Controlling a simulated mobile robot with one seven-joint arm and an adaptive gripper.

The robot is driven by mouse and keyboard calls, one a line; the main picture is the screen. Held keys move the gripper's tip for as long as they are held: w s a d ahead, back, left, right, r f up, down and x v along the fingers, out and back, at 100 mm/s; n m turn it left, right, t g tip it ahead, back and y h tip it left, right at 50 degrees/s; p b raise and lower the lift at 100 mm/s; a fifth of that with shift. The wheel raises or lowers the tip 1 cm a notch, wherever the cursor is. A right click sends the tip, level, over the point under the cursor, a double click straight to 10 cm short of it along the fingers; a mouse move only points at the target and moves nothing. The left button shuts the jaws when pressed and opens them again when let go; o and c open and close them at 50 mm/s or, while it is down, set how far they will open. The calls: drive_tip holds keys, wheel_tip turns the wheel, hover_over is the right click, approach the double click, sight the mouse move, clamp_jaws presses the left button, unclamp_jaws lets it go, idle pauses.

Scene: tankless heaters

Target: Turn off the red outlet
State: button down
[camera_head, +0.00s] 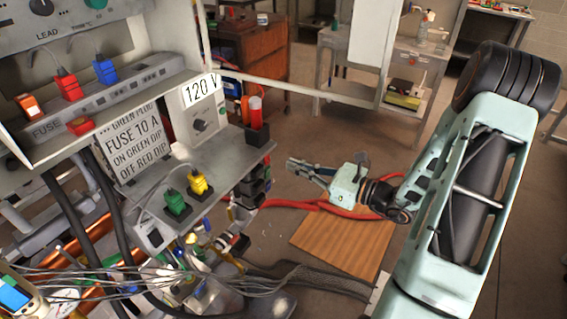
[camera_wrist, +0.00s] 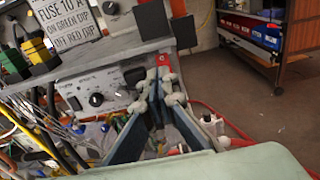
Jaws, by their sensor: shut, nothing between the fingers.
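A grey power strip marked FUSE (camera_head: 125,92) sits in the open cabinet at left in the head view. A red plug (camera_head: 68,87) and a blue plug (camera_head: 104,73) stand in it. A lit orange-red switch (camera_head: 29,107) is at its left end, and a red block (camera_head: 80,126) sits in front. I cannot tell which red part is the outlet. My gripper (camera_head: 292,167) is shut and empty, to the right of the cabinet shelf and well away from the strip. In the wrist view my gripper (camera_wrist: 157,97) points toward a dial panel (camera_wrist: 95,92); the strip is not seen there.
A printed sign (camera_head: 133,142) and a 120 V box (camera_head: 200,112) stand on the shelf. Green (camera_head: 176,202) and yellow (camera_head: 198,183) plugs sit near its front edge. Loose wires (camera_head: 100,280) lie below. Open floor lies right of the shelf.

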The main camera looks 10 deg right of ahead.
drive_tip(key=v, duration=0.7)
drive_tip(key=shift+d+f, duration=0.1)
